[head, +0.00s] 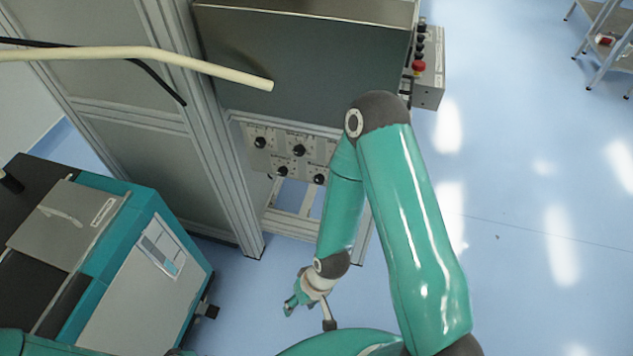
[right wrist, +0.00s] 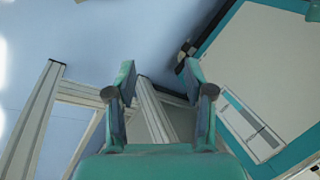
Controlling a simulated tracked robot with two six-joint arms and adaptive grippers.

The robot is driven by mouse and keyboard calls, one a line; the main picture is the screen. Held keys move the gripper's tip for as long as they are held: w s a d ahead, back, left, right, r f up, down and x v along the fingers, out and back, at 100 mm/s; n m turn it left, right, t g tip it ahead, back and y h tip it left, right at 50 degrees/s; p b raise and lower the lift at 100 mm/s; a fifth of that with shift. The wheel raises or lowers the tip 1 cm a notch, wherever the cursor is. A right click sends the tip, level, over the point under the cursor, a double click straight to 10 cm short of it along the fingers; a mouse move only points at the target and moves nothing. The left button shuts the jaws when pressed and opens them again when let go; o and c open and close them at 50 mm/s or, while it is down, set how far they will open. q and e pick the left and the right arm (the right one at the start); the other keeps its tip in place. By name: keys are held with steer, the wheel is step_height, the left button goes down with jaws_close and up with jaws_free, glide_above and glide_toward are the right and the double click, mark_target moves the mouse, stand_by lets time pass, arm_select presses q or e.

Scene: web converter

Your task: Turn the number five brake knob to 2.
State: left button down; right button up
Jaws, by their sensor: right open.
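The grey knob panel (head: 273,156) is on the machine frame below a dark sheet-metal cover. It carries several black knobs, among them an upper-left one (head: 260,142), a middle one (head: 298,150) and a lower-right one (head: 320,179). Their numbers and settings are too small to read, so I cannot tell which is number five. My right forearm hides the panel's right side. My right gripper (head: 294,302) hangs low over the floor, well below and apart from the panel. In the right wrist view its two fingers (right wrist: 158,78) are spread with nothing between them. My left gripper is out of view.
A teal and grey cabinet (head: 135,280) stands at lower left. Frame posts (head: 215,150) rise left of the panel. A cream tube (head: 150,54) crosses the upper left. A control box with a red button (head: 418,66) is at upper right. Blue floor lies open to the right.

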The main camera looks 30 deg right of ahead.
steer(key=w+d+f+m+t+h+b, duration=0.2)
steer(key=w+f+t+b, duration=0.3)
steer(key=w+b, duration=0.4)
steer(key=m+t+h+b, duration=0.6)
steer(key=m+h+b, duration=0.3)
steer(key=h+b, duration=0.9)
glide_toward(319, 182)
steer(key=w+d+b, duration=0.1)
steer(key=w+d, duration=0.1)
steer(key=w+d+r+y+b, duration=0.1)
steer(key=d, duration=0.2)
steer(key=w+d+y+b, duration=0.1)
steer(key=w+d, duration=0.1)
steer(key=shift+w+d+r, duration=0.35)
